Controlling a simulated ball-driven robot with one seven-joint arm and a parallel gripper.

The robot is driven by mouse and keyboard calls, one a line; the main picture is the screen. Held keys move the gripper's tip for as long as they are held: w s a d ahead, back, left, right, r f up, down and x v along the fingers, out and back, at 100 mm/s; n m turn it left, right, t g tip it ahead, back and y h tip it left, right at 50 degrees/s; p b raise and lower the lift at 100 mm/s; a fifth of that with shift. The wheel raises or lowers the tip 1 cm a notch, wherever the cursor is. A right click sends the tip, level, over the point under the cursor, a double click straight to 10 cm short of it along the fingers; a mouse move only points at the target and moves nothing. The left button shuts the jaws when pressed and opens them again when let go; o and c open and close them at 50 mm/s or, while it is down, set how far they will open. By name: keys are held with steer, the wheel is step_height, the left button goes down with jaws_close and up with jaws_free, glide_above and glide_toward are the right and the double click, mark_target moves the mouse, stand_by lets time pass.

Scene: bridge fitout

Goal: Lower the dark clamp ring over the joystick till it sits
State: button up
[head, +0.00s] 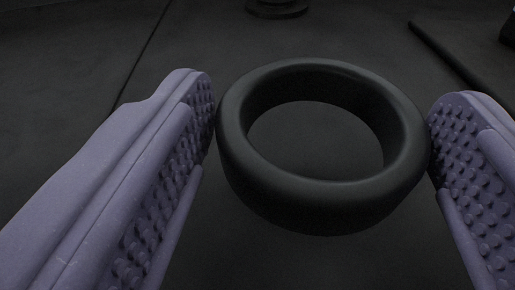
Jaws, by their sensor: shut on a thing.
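The dark clamp ring (321,205) is a thick, smooth black ring in the middle of the head view. My gripper (322,125) has two purple fingers with studded inner pads, one on each side of the ring. It is shut on the ring's outer left and right sides. The ring's opening faces up and towards me, and only dark surface shows through it. A dark round base at the top edge of the view (277,8) is cut off; I cannot tell whether it is the joystick.
A dark, flat surface (180,45) spreads below and behind the ring, with a thin seam at the left. A dark raised edge or bar (445,52) runs at the upper right, with a dark block (508,30) at the right edge. The surface between looks clear.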

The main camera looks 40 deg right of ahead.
step_height(320, 180, down, 2)
steer(key=shift+f, duration=0.1)
steer(key=o, duration=1.1)
steer(key=shift+s, duration=0.1)
